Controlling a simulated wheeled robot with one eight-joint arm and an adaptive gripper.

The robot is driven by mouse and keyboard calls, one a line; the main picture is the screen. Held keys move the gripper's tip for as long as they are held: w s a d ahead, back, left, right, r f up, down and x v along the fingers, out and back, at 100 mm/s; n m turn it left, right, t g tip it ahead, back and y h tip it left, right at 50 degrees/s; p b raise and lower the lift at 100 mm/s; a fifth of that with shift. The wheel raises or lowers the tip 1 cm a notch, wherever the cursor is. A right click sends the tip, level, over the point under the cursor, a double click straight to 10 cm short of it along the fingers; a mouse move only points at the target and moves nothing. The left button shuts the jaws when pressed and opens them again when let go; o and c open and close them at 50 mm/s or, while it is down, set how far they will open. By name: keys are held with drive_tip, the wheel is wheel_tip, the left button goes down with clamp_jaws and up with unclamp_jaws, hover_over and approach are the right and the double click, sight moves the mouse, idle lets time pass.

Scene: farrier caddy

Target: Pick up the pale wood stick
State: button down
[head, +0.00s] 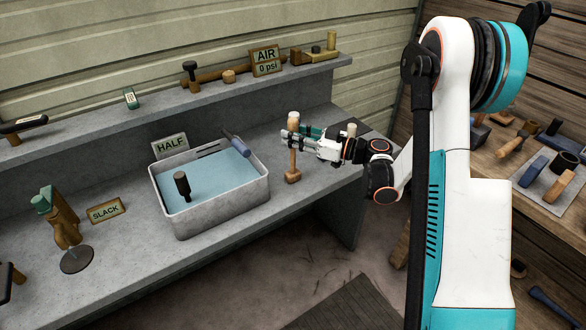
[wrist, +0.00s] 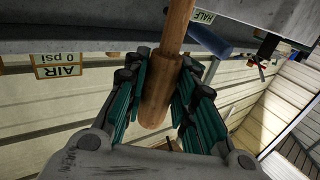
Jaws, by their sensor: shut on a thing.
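The pale wood stick (head: 293,160) stands upright between the fingers of my gripper (head: 291,138), right of the grey tub. It has a thicker pale end at the top and a wider brown block at its lower end. The gripper is shut on its upper part. In the wrist view the stick (wrist: 158,92) runs between both teal-padded fingers, its rounded thick end toward the palm. I cannot tell whether its lower end touches the bench.
The grey tub (head: 222,211) of water holds a dark-headed tool (head: 182,184), with a blue-grey tool (head: 238,146) at its rim. The HALF sign (head: 170,145) stands behind it. A shelf (head: 150,108) with the AIR sign (head: 266,60) runs along the back. A pale cylinder (head: 351,130) stands behind my gripper.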

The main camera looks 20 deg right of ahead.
drive_tip(key=shift+r, duration=0.1)
wheel_tip(320, 180, up, 20)
drive_tip(key=p, duration=0.7)
drive_tip(key=c, duration=1.9)
unclamp_jaws()
clamp_jaws()
